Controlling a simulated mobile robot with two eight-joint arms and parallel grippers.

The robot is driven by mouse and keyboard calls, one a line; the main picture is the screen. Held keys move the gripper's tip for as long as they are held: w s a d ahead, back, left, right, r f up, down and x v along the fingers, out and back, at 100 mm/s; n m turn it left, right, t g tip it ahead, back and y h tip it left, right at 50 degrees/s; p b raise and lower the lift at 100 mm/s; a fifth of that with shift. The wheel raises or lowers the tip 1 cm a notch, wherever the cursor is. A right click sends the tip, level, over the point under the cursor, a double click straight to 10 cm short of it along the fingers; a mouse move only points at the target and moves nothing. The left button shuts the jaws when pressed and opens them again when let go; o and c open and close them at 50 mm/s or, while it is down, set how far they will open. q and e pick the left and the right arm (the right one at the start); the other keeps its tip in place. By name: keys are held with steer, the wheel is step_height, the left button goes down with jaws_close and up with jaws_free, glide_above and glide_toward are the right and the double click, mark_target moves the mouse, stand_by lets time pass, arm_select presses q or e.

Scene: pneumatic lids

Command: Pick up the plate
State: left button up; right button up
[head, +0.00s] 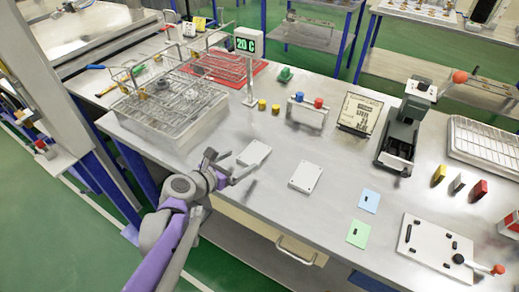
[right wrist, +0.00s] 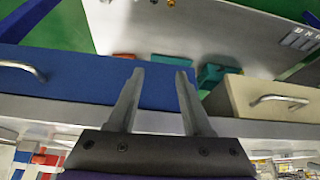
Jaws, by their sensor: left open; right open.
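Two flat white plates lie on the grey workbench in the head view. One plate (head: 256,152) is just beyond my left gripper. The other plate (head: 306,177), with small dark holes near its corners, lies to its right. I cannot tell which one the task means. My left gripper (head: 231,166) is open and empty at the bench's front edge, beside the nearer plate; I cannot tell whether it touches it. My right gripper (right wrist: 160,73) is open and empty in the right wrist view, in front of the drawer fronts. It is not in the head view.
A wire rack (head: 170,112) stands left of the plates, with a display post (head: 249,75) behind. Blue (head: 369,201) and green (head: 359,234) cards and a white board (head: 429,245) lie right. The right wrist view shows a blue drawer (right wrist: 75,75) and a beige drawer (right wrist: 262,95) with handles.

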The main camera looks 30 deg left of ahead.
mark_target(259, 148)
arm_select(q)
steer(key=x, duration=0.2)
steer(key=shift+w+f, duration=0.2)
steer(key=shift+w, duration=0.15)
steer(key=x, duration=0.3)
steer(key=r+x, duration=0.1)
steer(key=x, duration=0.1)
steer(key=shift+w+d+f, duration=0.15)
steer(key=shift+w+d, duration=0.1)
steer(key=shift+w, duration=0.2)
steer(key=shift+c, duration=0.3)
steer(key=c, duration=1.4)
